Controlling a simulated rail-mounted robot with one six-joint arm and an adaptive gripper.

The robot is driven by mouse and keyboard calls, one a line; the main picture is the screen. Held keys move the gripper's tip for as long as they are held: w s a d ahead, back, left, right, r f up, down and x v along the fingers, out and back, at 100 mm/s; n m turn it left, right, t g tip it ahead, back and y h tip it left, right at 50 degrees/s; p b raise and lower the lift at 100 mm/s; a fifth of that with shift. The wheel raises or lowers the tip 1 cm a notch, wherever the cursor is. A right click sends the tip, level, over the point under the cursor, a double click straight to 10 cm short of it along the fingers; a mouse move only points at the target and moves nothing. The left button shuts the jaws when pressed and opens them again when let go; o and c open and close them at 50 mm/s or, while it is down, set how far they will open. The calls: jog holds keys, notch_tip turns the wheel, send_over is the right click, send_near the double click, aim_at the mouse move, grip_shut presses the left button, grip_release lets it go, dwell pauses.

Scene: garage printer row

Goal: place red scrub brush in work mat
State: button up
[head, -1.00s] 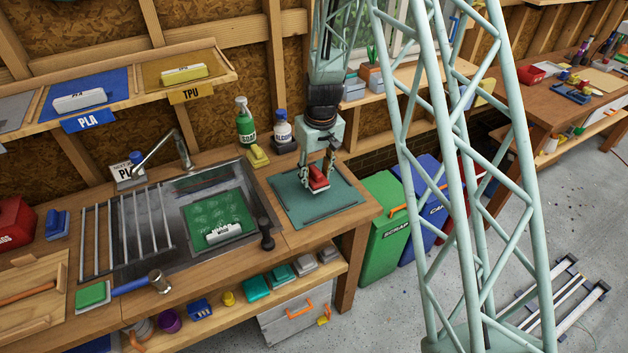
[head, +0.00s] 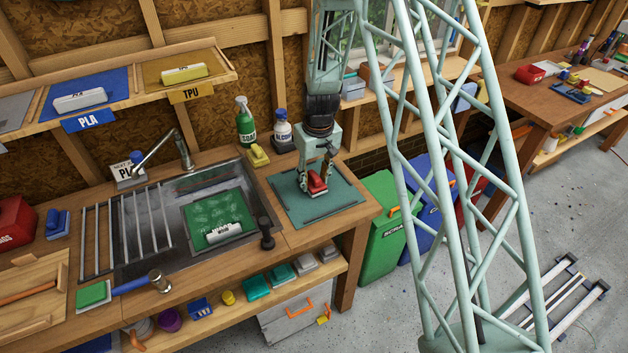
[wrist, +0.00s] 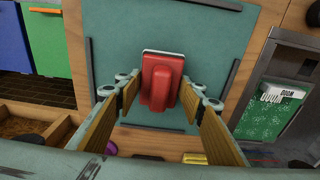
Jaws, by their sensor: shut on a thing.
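The red scrub brush (head: 317,184) has a red body and a pale base edge. It is between the fingers of my gripper (head: 316,179), which is shut on it and points down. The brush also shows in the wrist view (wrist: 160,85), upright over the middle of the mat. The work mat (head: 335,203) is a teal square with dark edge strips on the bench, right of the sink. The mat fills the middle of the wrist view (wrist: 210,60). The brush is at or very near the mat surface; I cannot tell whether it touches.
The sink (head: 205,183) with a green board (head: 205,208) is left of the mat. A dark-handled tool (head: 266,235) stands at its edge. The mat around the brush is clear.

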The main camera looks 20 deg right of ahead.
aim_at(315, 177)
jog(key=shift+f, duration=0.25)
jog(key=o, duration=1.1)
jog(key=shift+c, duration=0.2)
jog(key=shift+r, duration=0.2)
jog(key=r, duration=0.6)
jog(key=s+r, duration=0.1)
jog(key=r, duration=0.2)
jog(key=shift+d+r, duration=0.1)
jog(key=shift+r, duration=0.2)
jog(key=shift+s+r, duration=0.2)
jog(key=shift+r, duration=0.95)
